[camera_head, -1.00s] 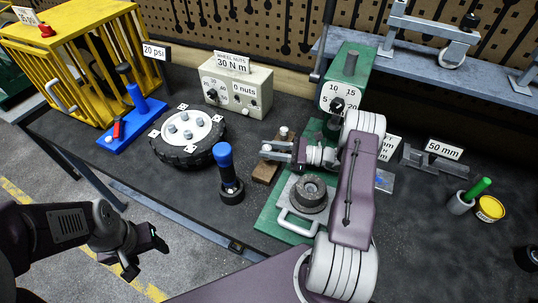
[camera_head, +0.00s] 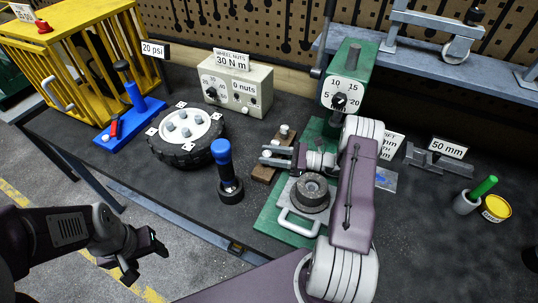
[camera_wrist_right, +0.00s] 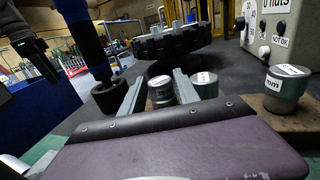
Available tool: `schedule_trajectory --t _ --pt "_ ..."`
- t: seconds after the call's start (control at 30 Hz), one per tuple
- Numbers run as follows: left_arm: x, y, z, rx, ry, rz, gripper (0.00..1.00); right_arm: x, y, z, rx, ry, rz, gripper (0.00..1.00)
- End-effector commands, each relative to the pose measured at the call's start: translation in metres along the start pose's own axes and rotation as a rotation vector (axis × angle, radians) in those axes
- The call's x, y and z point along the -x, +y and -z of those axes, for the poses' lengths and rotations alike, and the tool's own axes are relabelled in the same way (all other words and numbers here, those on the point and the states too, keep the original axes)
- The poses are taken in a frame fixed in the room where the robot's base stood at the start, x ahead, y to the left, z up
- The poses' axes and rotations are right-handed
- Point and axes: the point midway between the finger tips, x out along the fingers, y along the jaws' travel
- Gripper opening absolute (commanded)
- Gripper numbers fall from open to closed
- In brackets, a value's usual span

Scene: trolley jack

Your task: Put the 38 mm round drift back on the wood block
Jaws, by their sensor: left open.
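The wood block (camera_head: 261,173) lies on the bench left of the green press. In the right wrist view (camera_wrist_right: 310,117) it carries a labelled grey round drift (camera_wrist_right: 285,90) at its back end. A second labelled drift (camera_wrist_right: 206,85) is just outside my right finger. A third drift (camera_wrist_right: 162,91) is between the fingers of my right gripper (camera_wrist_right: 160,88); whether they grip it, and whether it touches the block, is unclear. The sizes on the labels are unreadable, so I cannot tell which is 38 mm. My left gripper (camera_head: 145,262) is open and empty, in front of the bench.
The green press (camera_head: 347,75) with a bearing (camera_head: 310,192) on its base is right of the block. A blue-topped tool (camera_head: 223,160) stands upright close in front. A wheel (camera_head: 187,135) and grey nut box (camera_head: 238,88) are at left and behind.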

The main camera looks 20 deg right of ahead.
Motion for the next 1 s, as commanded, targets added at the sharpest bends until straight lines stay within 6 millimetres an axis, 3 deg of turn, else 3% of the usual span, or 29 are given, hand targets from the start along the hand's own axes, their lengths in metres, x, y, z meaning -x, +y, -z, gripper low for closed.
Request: schedule_trajectory --t 0.3,0.5,0.67,1.0 --pt "-0.022 0.0 -0.002 0.0 0.0 0.0 0.6 0.075 -0.001 0.003 0.003 0.0 0.006 0.39" --pt "-0.029 -0.001 -0.003 0.0 0.0 0.0 0.6 0.111 -0.001 0.001 0.003 0.0 0.003 0.39" --pt "-0.03 -0.001 -0.003 0.0 0.0 0.0 0.6 0.12 0.0 -0.001 0.0 0.0 0.0 0.39" --pt "-0.03 -0.001 -0.003 0.0 0.0 0.0 0.6 0.12 0.0 -0.001 0.0 0.0 0.0 0.39"
